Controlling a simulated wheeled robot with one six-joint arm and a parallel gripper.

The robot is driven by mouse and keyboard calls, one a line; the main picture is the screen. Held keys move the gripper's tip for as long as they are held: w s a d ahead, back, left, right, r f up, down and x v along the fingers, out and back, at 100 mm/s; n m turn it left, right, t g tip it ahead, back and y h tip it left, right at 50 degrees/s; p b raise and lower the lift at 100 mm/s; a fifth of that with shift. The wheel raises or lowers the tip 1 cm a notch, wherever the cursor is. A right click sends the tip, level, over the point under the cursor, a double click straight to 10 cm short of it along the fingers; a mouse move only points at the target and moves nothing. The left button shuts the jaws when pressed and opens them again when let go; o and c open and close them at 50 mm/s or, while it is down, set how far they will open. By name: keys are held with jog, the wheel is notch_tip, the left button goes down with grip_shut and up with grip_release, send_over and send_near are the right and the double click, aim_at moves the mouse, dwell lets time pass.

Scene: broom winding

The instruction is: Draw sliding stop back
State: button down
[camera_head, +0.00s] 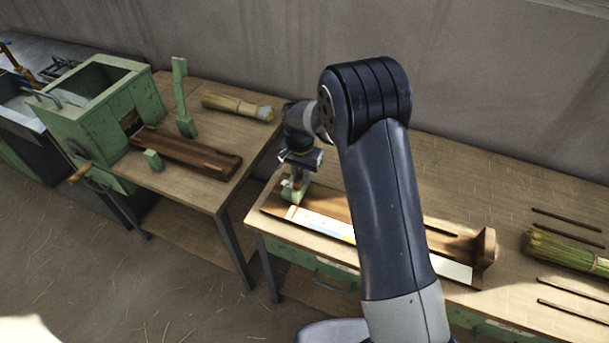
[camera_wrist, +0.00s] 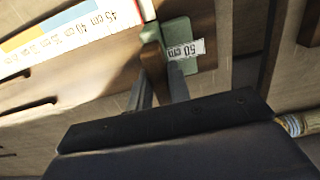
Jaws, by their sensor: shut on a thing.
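The sliding stop (camera_head: 294,190) is a green block at the left end of a wooden measuring trough on the right bench. In the wrist view the green stop (camera_wrist: 181,42) carries a tag reading 50 cm. A ruler strip (camera_head: 318,223) runs along the trough, and its marks up to 45 cm show in the wrist view (camera_wrist: 60,32). My gripper (camera_head: 297,172) reaches down onto the stop from above. In the wrist view its two fingers (camera_wrist: 158,88) are shut on the upright part of the stop. My arm hides the middle of the trough.
A wooden end block (camera_head: 485,248) closes the trough's right end. A straw bundle (camera_head: 565,250) and thin dark sticks lie on the right bench. A gap separates the benches.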

jog(key=c, duration=1.3)
grip_release()
jog(key=shift+w+a, duration=0.1)
jog(key=shift+a, duration=0.1)
jog(key=shift+r, duration=0.1)
notch_tip(320, 180, up, 11)
jog(key=shift+f+b, duration=0.15)
jog(key=shift+b, duration=0.7)
jog(key=f, duration=0.3)
jog(key=f+p, duration=0.1)
jog(key=f, duration=0.3)
jog(key=d+f+p, duration=0.1)
jog(key=f, duration=0.3)
jog(key=shift+s, duration=0.2)
jog(key=shift+s+d, duration=0.15)
jog(key=shift+d, duration=0.25)
